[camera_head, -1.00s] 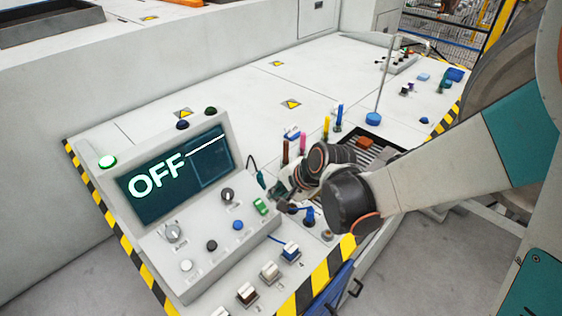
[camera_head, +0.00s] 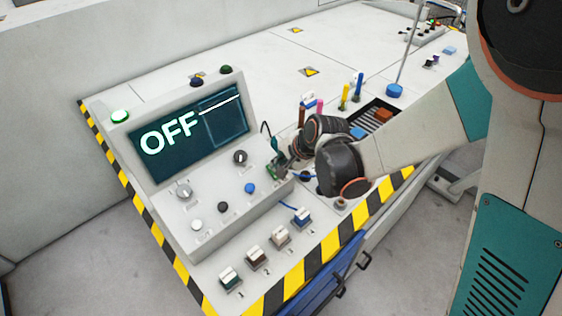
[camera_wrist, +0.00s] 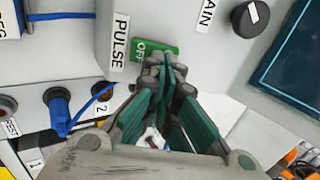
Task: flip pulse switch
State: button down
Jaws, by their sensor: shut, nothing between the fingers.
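The pulse switch (camera_wrist: 158,49) is a green rocker marked OFF, beside a white PULSE label (camera_wrist: 120,40) on the grey console face. In the wrist view my gripper (camera_wrist: 165,62) is shut and empty, its fingertips at the lower edge of the switch and overlapping it in the picture. I cannot tell whether they touch it. In the head view my gripper (camera_head: 277,172) is at the right end of the console and mostly hides the switch. The console screen (camera_head: 192,140) reads OFF.
A black GAIN knob (camera_wrist: 250,18) sits near the switch. A blue plug with a cable (camera_wrist: 58,108) is close to my fingers. Several coloured pegs (camera_head: 344,97) stand behind my wrist.

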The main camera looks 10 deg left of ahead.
jog(key=shift+w+a+f+g+h+p, duration=0.1)
jog(key=shift+w+a+g+h+p, duration=0.5)
jog(key=shift+g+h, duration=0.4)
jog(key=shift+s+d+f, duration=0.1)
jog(key=shift+s, duration=0.05)
jog(key=shift+s+d+f+b, duration=0.25)
jog(key=shift+s+d+b, duration=0.15)
jog(key=shift+s+d, duration=0.1)
jog(key=shift+r+p, duration=0.35)
jog(key=w+a+p+v, duration=0.1)
jog(key=p+v, duration=0.5)
jog(key=v, duration=0.7)
jog(key=shift+a+r, duration=0.15)
jog(key=shift+r, duration=0.55)
jog(key=w+d+r+h+p, duration=0.2)
jog(key=d+r+p, duration=0.3)
jog(key=d, duration=0.7)
jog(key=s+d+r+n+t+b, duration=0.1)
jog(key=s+d+n, duration=0.1)
jog(key=s, duration=0.5)
jog(key=s+d+r+n+t+b, duration=0.2)
jog(key=s+d+n, duration=0.1)
jog(key=s+d, duration=0.2)
jog(key=s+d+r+n+t+h+b, duration=0.1)
jog(key=s+d+r+n+b, duration=0.1)
jog(key=s, duration=0.6)
jog(key=shift+s+d+r+n+t, duration=0.2)
jog(key=shift+s+d+n+t, duration=0.15)
jog(key=shift+d+n, duration=0.5)
